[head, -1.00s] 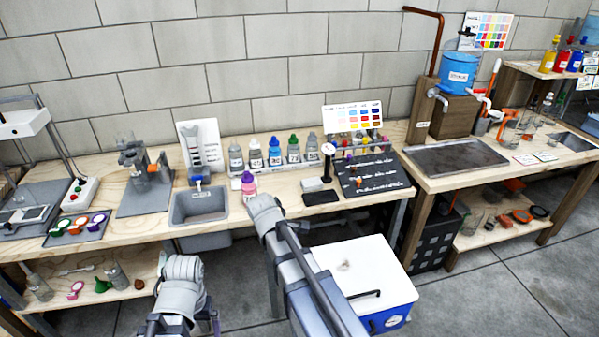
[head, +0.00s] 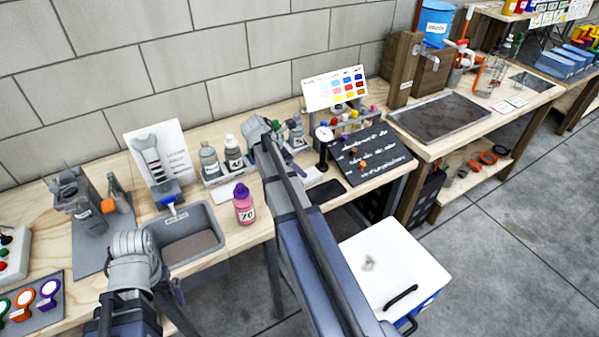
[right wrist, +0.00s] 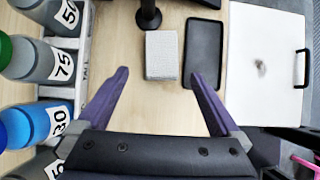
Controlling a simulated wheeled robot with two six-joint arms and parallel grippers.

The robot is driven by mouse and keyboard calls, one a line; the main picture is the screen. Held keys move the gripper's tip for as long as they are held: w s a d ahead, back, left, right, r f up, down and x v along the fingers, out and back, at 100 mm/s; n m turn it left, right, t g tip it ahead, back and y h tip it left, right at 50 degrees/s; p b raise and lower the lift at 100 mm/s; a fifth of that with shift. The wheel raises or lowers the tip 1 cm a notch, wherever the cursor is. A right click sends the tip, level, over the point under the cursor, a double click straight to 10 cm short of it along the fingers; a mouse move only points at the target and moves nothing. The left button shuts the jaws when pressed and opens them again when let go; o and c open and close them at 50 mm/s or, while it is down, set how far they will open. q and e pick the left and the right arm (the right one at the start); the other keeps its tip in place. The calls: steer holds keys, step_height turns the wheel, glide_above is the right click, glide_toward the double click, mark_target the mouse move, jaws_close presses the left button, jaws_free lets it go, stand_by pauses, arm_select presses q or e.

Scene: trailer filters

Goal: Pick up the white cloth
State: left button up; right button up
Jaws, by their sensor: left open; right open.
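The white cloth (right wrist: 162,55) is a small folded, textured pale rectangle lying flat on the wooden bench. In the head view the cloth (head: 312,176) is partly hidden behind my right arm. My right gripper (right wrist: 159,75) is open with its purple fingers spread, and the cloth lies ahead between the lines of its fingertips, untouched. In the head view the right gripper (head: 283,150) is mostly hidden by its own wrist. My left gripper (head: 177,290) hangs at the bench's front edge, left of the cloth, with little of its fingers showing.
A black tray (right wrist: 203,54) lies just right of the cloth, and a dark round stand base (right wrist: 148,15) is beyond it. Several labelled bottles (right wrist: 50,65) line the left side. A pink bottle (head: 244,208) stands by the sink (head: 186,236). A white-lidded box (head: 395,262) is below the bench.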

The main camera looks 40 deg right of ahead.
mark_target(309, 174)
steer(key=shift+b+x, duration=1.1)
steer(key=shift+x, duration=0.1)
steer(key=shift+d+f, duration=0.1)
steer(key=shift+f, duration=0.1)
steer(key=shift+r, duration=0.1)
steer(key=b+x, duration=0.4)
steer(key=x, duration=0.1)
steer(key=shift+s+d, duration=0.1)
steer(key=shift+d, duration=0.1)
steer(key=c, duration=1.3)
steer(key=shift+r, duration=0.25)
step_height(309, 174, up, 18)
steer(key=p, duration=1.8)
steer(key=shift+f, duration=0.15)
